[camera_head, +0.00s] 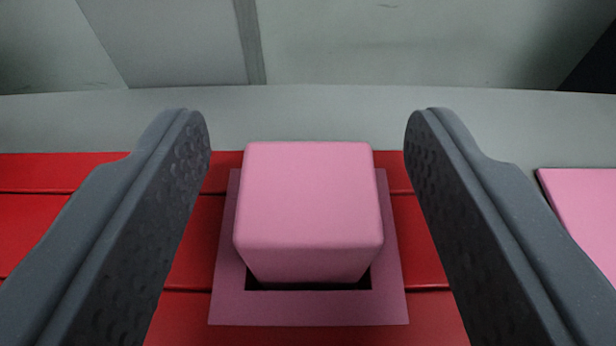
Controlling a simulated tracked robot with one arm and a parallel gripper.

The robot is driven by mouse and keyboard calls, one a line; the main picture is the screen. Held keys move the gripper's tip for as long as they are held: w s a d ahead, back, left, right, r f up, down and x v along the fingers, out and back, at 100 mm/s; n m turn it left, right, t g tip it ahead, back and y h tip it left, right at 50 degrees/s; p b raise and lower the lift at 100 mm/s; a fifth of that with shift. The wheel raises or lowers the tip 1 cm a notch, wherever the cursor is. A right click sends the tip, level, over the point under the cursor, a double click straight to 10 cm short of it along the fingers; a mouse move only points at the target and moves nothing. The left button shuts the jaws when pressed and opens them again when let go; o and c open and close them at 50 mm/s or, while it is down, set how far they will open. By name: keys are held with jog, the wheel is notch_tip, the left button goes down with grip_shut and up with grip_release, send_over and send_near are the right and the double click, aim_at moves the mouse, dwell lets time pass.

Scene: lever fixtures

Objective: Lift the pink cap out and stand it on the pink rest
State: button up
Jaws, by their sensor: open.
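The pink cap (309,205) is a rounded block in the middle of the view. It stands in a dark square opening inside a flat darker pink frame (310,308) on a red slatted surface. My gripper (307,130) is open, with one dark grey finger on each side of the cap. There is a clear gap between each finger and the cap. The flat pink pad at the right edge, which looks like the pink rest (590,205), is only partly in view, and its right side is cut off.
The red slatted panel (30,225) runs across behind and below the fingers. A grey ledge (310,115) lies behind it, with a pale grey wall (400,45) beyond. A dark area (597,65) shows at the upper right. The ledge behind the cap is clear.

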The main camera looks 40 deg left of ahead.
jog(key=c, duration=1)
jog(key=shift+c, duration=0.2)
jog(key=shift+r, duration=0.15)
